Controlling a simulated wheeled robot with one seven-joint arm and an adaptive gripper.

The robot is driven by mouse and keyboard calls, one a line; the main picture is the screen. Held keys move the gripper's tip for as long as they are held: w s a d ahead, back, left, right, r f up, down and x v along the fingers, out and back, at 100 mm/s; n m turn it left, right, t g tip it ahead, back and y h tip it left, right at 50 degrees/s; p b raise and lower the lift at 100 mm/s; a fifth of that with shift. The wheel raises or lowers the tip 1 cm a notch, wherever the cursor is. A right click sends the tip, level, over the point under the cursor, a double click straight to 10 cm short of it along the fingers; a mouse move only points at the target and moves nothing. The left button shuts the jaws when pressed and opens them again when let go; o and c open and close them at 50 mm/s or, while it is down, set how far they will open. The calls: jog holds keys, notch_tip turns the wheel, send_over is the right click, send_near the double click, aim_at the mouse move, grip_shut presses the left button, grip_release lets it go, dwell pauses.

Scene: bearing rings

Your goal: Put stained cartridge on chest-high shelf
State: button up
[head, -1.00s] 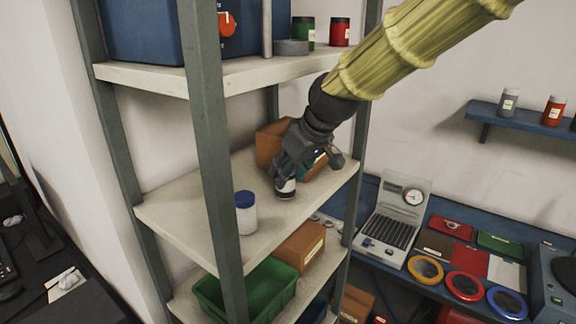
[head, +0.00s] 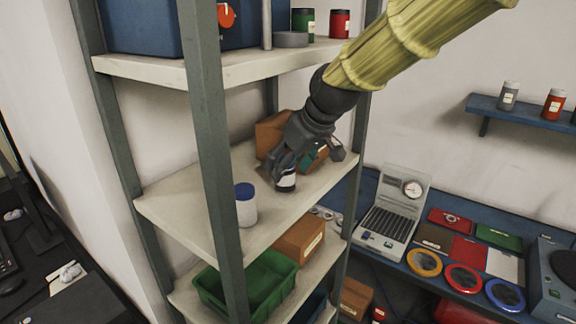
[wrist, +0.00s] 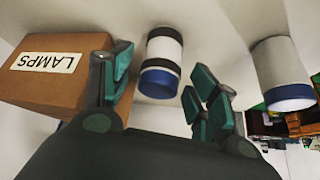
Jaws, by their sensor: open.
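The cartridge (head: 286,182), pale with dark bands and a blue cap, stands on the middle shelf board (head: 180,207). It also shows in the wrist view (wrist: 162,52), where dark bands run around both ends of its label. My gripper (head: 303,162) is open and empty. In the wrist view, my gripper's teal-padded fingers (wrist: 155,88) spread to either side of the cartridge, with no grip on it. In the head view, a finger hides part of the cartridge. A second, clean white jar with a blue cap (head: 246,206) stands nearer the front post; it also shows in the wrist view (wrist: 280,72).
A brown box labelled LAMPS (wrist: 62,72) is close beside my gripper on the same board. Grey posts (head: 208,130) frame the rack. The upper board (head: 150,74) holds a blue bin and jars. A green bin (head: 262,292) is below.

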jog(key=v, duration=1.1)
jog(key=shift+s+r, duration=0.15)
jog(key=shift+r, duration=0.1)
jog(key=shift+d, duration=0.1)
